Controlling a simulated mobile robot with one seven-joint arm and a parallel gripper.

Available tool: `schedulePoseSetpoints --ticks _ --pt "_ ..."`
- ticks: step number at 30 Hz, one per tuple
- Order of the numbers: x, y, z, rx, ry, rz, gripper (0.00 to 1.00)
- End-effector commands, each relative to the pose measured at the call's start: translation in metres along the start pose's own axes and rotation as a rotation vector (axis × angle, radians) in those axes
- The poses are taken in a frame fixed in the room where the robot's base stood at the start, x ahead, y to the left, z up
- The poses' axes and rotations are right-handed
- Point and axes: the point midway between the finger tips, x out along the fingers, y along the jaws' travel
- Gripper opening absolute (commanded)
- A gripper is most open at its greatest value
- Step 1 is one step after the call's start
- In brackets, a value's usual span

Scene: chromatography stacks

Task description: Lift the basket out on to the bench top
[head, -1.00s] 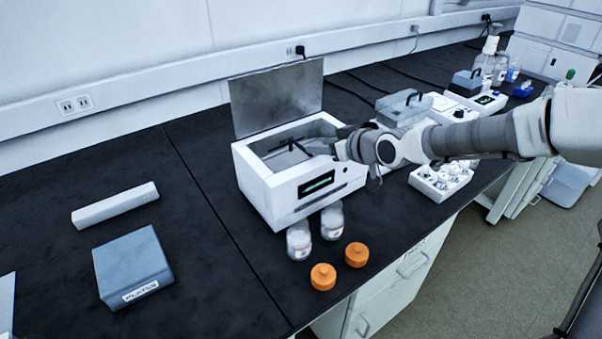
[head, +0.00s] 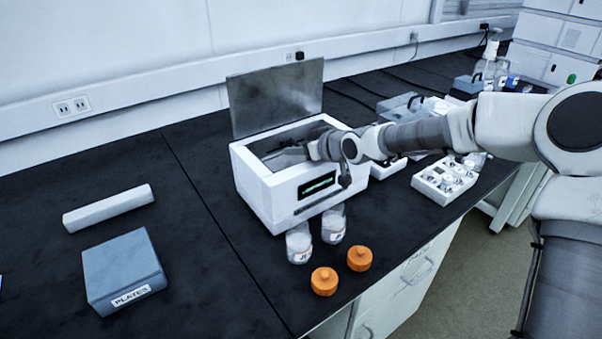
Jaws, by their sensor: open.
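The white bath unit (head: 262,190) stands on the black bench with its metal lid (head: 277,98) raised at the back. Its front carries a small lit display. The basket cannot be made out clearly; the opening shows a grey metal interior (head: 280,157), partly hidden by my arm. My gripper (head: 307,150) is over the right side of the opening, pointing left and into it. Its fingers are small and dark here, and I see nothing held between them.
Two glass jars (head: 299,243) and two orange caps (head: 324,281) stand in front of the unit. A blue-grey PLATES box (head: 125,270) and a white bar (head: 108,208) lie at left. A white vial rack (head: 445,178) is at right. Bench between unit and box is clear.

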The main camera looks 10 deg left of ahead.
Motion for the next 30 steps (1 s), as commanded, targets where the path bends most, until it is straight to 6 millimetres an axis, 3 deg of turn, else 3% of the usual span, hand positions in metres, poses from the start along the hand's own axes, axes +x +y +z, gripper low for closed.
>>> schedulePoseSetpoints --ticks 6,14,30 --pt "0.0000 0.0006 -0.0004 0.000 0.000 0.001 0.48" --pt "-0.0001 0.0006 -0.0003 0.000 0.000 0.001 0.01" --pt "-0.0002 0.0005 -0.0002 0.000 0.000 0.001 0.00"
